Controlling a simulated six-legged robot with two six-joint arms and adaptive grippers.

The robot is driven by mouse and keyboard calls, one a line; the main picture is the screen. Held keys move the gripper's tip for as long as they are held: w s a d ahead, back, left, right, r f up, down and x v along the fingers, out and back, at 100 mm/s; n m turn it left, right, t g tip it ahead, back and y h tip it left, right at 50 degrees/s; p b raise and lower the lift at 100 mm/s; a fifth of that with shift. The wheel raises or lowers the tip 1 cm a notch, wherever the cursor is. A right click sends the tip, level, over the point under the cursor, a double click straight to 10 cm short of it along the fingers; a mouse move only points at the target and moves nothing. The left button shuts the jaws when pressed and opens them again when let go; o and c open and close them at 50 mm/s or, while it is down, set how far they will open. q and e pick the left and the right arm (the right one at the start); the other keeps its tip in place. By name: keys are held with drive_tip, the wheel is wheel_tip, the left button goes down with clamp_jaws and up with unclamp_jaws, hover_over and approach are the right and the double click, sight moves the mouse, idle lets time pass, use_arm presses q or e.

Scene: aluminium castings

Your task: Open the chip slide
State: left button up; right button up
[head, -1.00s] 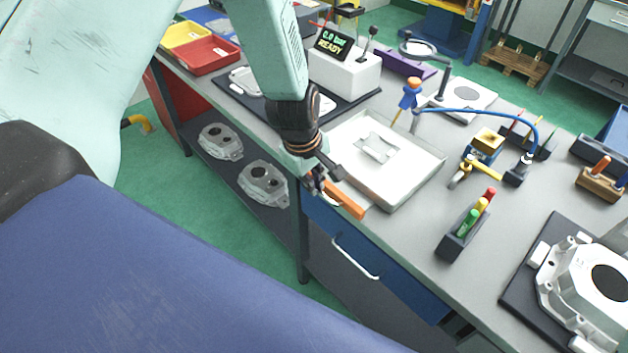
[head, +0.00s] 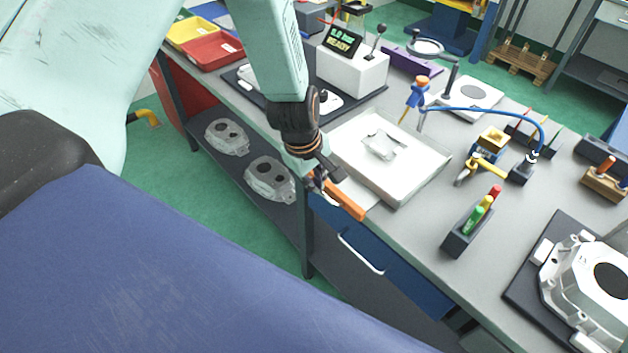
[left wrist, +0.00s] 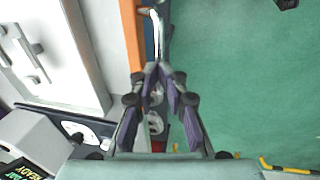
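The orange bar (head: 346,202) at the bench's front edge, just in front of the white tray (head: 412,193), looks like the handle of the chip slide. It also shows in the left wrist view (left wrist: 131,32). My left gripper (head: 320,184) is at the bar's left end in the head view. In the left wrist view the fingertips (left wrist: 154,70) come together by the bar's near end. I see nothing clearly held between them; whether they touch the bar I cannot tell. My right gripper is not in view.
A blue drawer with a pale handle (head: 360,254) sits below the bar. A white box with a display (head: 352,72) stands behind the arm. A holder with coloured pens (head: 468,232) and a casting (head: 590,285) are to the right. The green floor in front is open.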

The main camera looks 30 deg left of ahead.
use_arm(q)
drive_tip(key=shift+o, duration=1.4)
drive_tip(key=shift+s+f, duration=0.2)
drive_tip(key=shift+s, duration=0.05)
drive_tip(key=shift+w, duration=0.15)
drive_tip(key=shift+r, duration=0.2)
drive_tip(key=v, duration=1.1)
drive_tip(key=shift+r, duration=0.35)
drive_tip(key=s+d+f+m+b, duration=0.1)
drive_tip(key=s+f+m+b, duration=0.1)
drive_tip(key=s+f, duration=0.35)
drive_tip(key=s+d+f+m+g+b, duration=0.1)
drive_tip(key=s+f+m+b, duration=0.15)
drive_tip(key=f, duration=0.65)
drive_tip(key=s+d+f+m+b, duration=0.1)
drive_tip(key=s+f+m+b, duration=0.15)
drive_tip(key=f, duration=0.45)
drive_tip(key=s+f+m+g+b, duration=0.1)
drive_tip(key=s+f+m+b, duration=0.5)
drive_tip(key=s+f, duration=0.7)
drive_tip(key=shift+s+a+m+y, duration=0.4)
drive_tip(key=shift+s+a, duration=0.05)
drive_tip(key=shift+s, duration=0.65)
